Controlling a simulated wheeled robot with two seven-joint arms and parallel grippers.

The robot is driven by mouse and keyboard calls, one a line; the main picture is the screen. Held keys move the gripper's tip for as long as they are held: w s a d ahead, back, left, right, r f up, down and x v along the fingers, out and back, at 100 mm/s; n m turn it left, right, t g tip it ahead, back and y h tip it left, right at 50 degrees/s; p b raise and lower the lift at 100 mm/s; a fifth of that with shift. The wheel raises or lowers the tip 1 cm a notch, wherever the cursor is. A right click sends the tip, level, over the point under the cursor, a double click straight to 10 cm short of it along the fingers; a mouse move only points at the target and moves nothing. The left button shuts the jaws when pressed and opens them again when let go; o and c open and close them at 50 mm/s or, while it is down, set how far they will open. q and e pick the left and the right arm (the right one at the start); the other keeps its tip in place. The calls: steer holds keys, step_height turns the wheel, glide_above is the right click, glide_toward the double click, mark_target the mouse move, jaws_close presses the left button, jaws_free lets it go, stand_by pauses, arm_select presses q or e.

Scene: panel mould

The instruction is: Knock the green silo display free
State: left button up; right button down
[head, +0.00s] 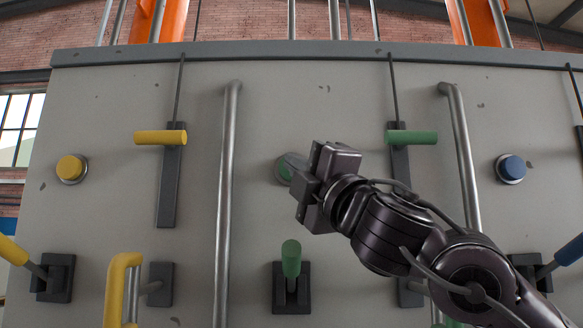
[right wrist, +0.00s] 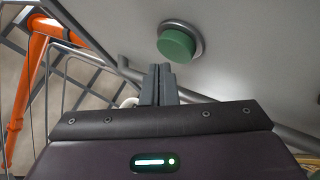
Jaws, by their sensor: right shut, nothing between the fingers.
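A round green knob (head: 284,169) in a metal ring is set in the grey panel, left of the middle; my right gripper partly covers it in the head view. In the right wrist view the green knob (right wrist: 177,45) shows whole, just beyond and slightly right of the fingertips. My right gripper (head: 312,188) is shut and empty, close in front of the panel beside the knob. I cannot make out a display. My left gripper is not in view.
A green slide handle (head: 411,137) and a green lever (head: 291,259) are nearby. Vertical grey pipes (head: 227,200) flank the knob. A yellow knob (head: 71,168), a yellow slide handle (head: 161,137) and a blue knob (head: 511,168) stand farther off.

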steer(key=shift+w, duration=0.15)
steer(key=shift+w, duration=0.3)
steer(key=shift+w, duration=0.5)
stand_by(0.7)
steer(key=shift+s, duration=0.1)
steer(key=shift+s+f+b, duration=0.1)
steer(key=shift+s+b, duration=0.2)
steer(key=shift+s, duration=0.4)
